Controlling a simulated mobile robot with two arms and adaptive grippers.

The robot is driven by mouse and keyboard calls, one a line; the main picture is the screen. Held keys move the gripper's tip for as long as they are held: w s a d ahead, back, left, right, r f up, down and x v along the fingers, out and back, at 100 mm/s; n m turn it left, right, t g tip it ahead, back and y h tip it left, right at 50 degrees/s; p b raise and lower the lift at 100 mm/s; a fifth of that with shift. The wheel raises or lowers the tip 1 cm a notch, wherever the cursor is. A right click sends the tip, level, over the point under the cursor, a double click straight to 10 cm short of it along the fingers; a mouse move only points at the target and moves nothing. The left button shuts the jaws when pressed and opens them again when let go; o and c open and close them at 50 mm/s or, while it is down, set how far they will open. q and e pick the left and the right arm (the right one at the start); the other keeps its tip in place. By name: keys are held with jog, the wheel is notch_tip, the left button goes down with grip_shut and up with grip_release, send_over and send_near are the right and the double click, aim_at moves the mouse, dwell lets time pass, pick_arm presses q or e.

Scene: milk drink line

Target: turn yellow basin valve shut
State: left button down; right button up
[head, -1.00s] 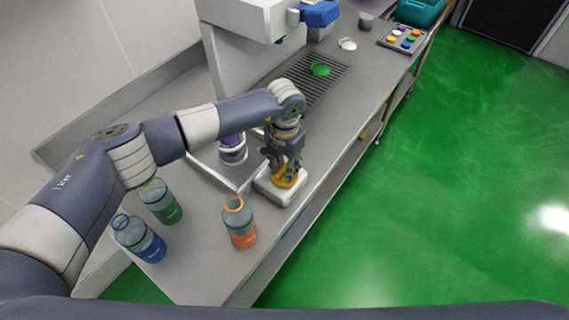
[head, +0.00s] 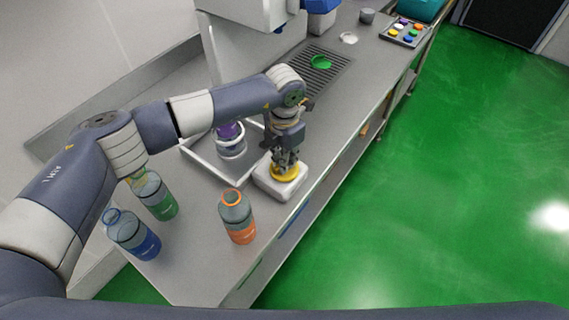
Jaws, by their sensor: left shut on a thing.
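The yellow valve (head: 284,173) sits on top of a white block-shaped base (head: 280,189) near the front edge of the counter. My left gripper (head: 284,164) points down from above and is shut on the yellow valve. The fingers hide part of the valve, so I cannot tell how far it is turned. My right gripper does not show.
An orange-banded bottle (head: 237,217), a green one (head: 155,196) and a blue one (head: 132,235) stand at the counter's near end. A purple-topped container (head: 230,142) stands in a framed tray behind the gripper. A drain grate (head: 318,72) with a green disc lies farther back.

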pick_arm(q)
jog(key=m+b, duration=1.1)
jog(key=b, duration=0.3)
jog(key=shift+f, duration=0.1)
jog(key=shift+m+b, duration=1.05)
jog(key=shift+m, duration=0.15)
jog(key=shift+w+r+m+b, duration=0.1)
jog(key=shift+r+m+b, duration=0.15)
jog(key=shift+m+b, duration=0.6)
jog(key=shift+m, duration=0.45)
jog(key=shift+r, duration=0.1)
jog(key=c, duration=1.7)
grip_release()
jog(key=shift+o, duration=0.2)
